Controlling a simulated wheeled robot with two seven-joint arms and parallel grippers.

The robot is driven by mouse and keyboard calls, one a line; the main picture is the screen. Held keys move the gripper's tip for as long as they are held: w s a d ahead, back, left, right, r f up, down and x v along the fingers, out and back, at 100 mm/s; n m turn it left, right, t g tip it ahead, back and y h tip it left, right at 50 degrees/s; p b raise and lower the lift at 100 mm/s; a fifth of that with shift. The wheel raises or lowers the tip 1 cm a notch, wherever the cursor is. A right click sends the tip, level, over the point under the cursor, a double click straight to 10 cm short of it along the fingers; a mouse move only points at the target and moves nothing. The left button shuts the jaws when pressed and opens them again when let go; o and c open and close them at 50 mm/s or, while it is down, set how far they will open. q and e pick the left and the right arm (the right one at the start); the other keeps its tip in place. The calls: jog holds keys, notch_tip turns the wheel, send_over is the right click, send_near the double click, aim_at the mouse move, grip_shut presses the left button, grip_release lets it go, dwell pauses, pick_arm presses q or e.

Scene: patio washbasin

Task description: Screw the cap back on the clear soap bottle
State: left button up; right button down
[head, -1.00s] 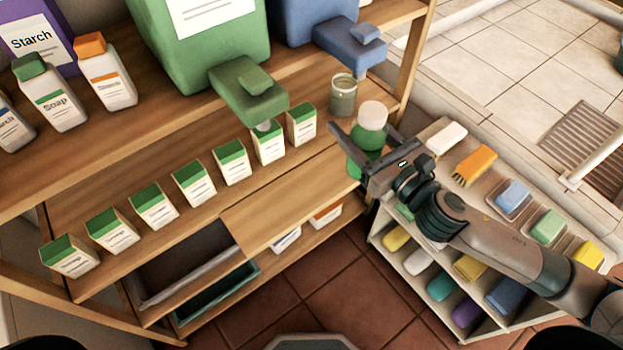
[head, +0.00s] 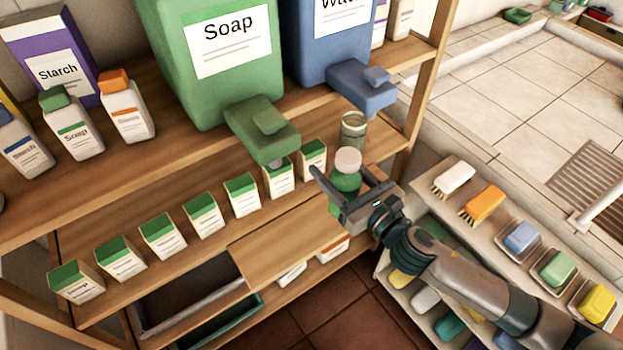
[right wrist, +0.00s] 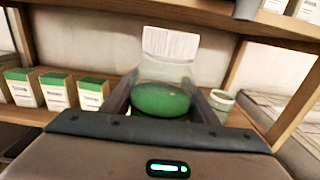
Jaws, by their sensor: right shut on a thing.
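The clear soap bottle (head: 345,181) holds green liquid, and a white cap (head: 347,160) sits at its top. My right gripper (head: 354,188) is shut on the bottle's body, one finger on each side, at the right end of the lower wooden shelf. In the right wrist view the bottle (right wrist: 160,98) stands between the fingers, with the ridged white cap (right wrist: 170,44) over its neck. I cannot tell how tightly the cap sits. The bottle's lower part is hidden by the gripper. My left gripper is not in view.
A green soap dispenser (head: 185,90) with a jutting spout (head: 262,130) and a blue dispenser (head: 320,50) stand above. A glass jar (head: 352,131) is just behind the bottle. Several green-topped cartons (head: 204,214) line the shelf. A rack with brushes (head: 484,205) stands right.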

jog(key=w+a+f, duration=0.3)
jog(key=a, duration=0.2)
jog(key=shift+f, duration=0.2)
jog(key=shift+f, duration=2)
jog(key=shift+f, duration=0.2)
jog(key=c, duration=0.7)
grip_release()
jog(key=shift+s, duration=0.1)
jog(key=shift+r, duration=0.15)
